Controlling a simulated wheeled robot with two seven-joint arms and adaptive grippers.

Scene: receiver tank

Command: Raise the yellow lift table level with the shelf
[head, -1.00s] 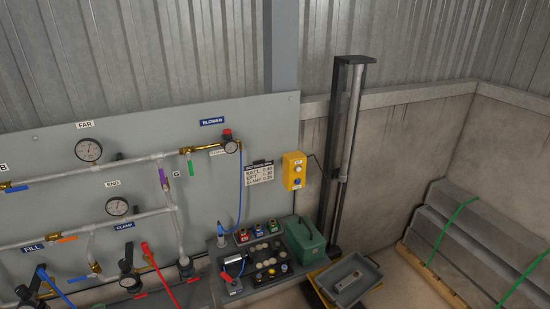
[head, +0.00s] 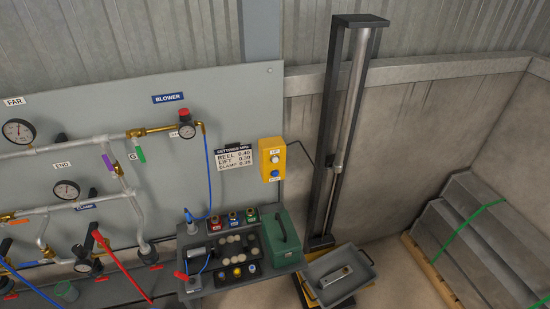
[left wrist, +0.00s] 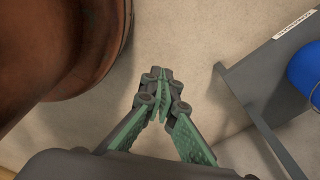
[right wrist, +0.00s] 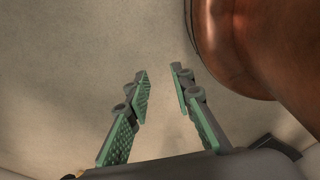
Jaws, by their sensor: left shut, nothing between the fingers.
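The lift table (head: 308,291) shows as a yellow edge low at the foot of the dark mast (head: 328,140), with a grey tray (head: 358,281) on it holding a metal part. A yellow control box (head: 270,158) labelled LIFT, with a white knob above and a blue button below, hangs on the panel left of the mast. I cannot make out which shelf is meant. My left gripper (left wrist: 162,88) is shut and empty above the floor. My right gripper (right wrist: 160,76) is open with an empty gap, also above the floor. Neither gripper shows in the head view.
A shelf-like bench (head: 205,291) carries a green case (head: 282,240), coloured fittings and several round pieces. Gauges and pipes cover the panel (head: 80,90). A rusty rounded body is close to both wrists (left wrist: 60,50), (right wrist: 255,45).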

